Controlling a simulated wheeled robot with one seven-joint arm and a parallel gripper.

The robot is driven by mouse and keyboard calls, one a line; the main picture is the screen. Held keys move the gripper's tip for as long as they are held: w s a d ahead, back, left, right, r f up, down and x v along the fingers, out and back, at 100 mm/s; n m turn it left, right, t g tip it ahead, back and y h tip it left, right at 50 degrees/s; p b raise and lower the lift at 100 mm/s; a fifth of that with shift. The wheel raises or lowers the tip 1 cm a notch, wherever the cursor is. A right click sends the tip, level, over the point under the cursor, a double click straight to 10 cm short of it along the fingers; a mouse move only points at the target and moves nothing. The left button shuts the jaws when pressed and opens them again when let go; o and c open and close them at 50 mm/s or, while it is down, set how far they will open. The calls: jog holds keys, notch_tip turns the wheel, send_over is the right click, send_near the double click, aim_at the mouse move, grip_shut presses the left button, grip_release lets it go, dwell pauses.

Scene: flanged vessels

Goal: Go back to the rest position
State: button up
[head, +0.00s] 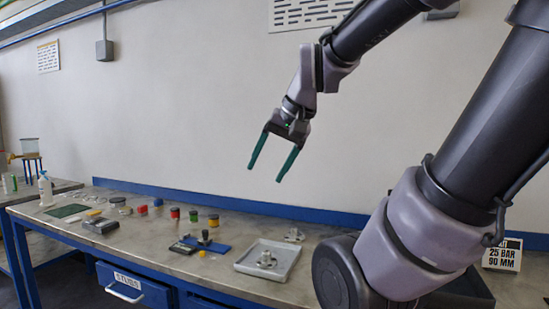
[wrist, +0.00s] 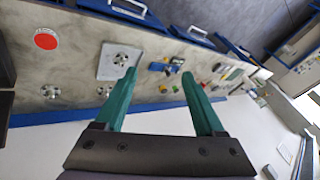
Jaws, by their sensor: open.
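My gripper (head: 265,175) has two green fingers, spread apart with nothing between them. In the head view it hangs in the air in front of the wall, well above the workbench (head: 150,245). In the wrist view the open gripper (wrist: 158,80) points over the bench, with bare fingertips. A grey tray (head: 241,263) with a metal flanged part (head: 266,260) in it stands on the bench below and apart from the gripper. The tray also shows in the wrist view (wrist: 104,72) near the left fingertip.
A blue fixture (head: 212,246), several coloured cylinders (head: 175,213) and a white bottle (head: 45,188) stand on the bench. A sign reading 25 BAR 90 MM (head: 502,254) is at the right. A red disc (wrist: 46,41) lies at the left in the wrist view. Air around the gripper is clear.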

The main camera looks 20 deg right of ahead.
jog(key=shift+s+d+r+n+t+h, duration=0.2)
jog(key=shift+s+r+n+t, duration=0.15)
jog(key=shift+r, duration=0.15)
jog(key=shift+s+d+r+n+t+h, duration=0.25)
jog(key=shift+s+r, duration=0.1)
jog(key=shift+r, duration=0.1)
dwell(0.7)
